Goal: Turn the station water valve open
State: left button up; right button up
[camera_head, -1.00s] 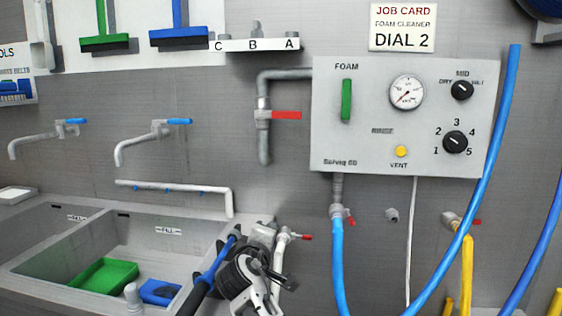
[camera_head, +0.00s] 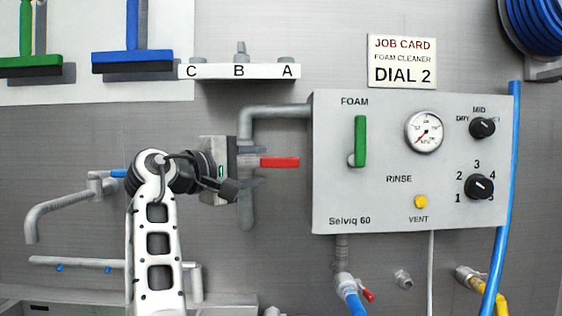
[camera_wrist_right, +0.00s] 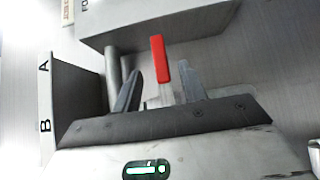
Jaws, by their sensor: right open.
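The station water valve's red lever (camera_head: 280,162) sits on the grey pipe (camera_head: 246,213) left of the Selviq 60 panel. The lever lies horizontal, pointing right toward the panel. My right gripper (camera_head: 255,166) is at the valve, its fingers just above and below the lever's inner end. In the right wrist view the red lever (camera_wrist_right: 159,60) stands between the two parted fingers (camera_wrist_right: 158,90), with a gap on both sides. The gripper is open and hides the valve body. My left gripper is not in view.
The grey panel (camera_head: 380,205) with a green foam lever (camera_head: 360,141), gauge and knobs stands close to the right. A shelf marked C, B, A (camera_head: 262,72) is above the gripper. A tap with blue handle (camera_head: 118,173) is left, partly behind my arm.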

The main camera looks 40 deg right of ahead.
aim_at(279, 163)
jog(key=d, duration=0.8)
jog(key=shift+w+p, duration=0.4)
jog(key=shift+c, duration=0.3)
grip_shut()
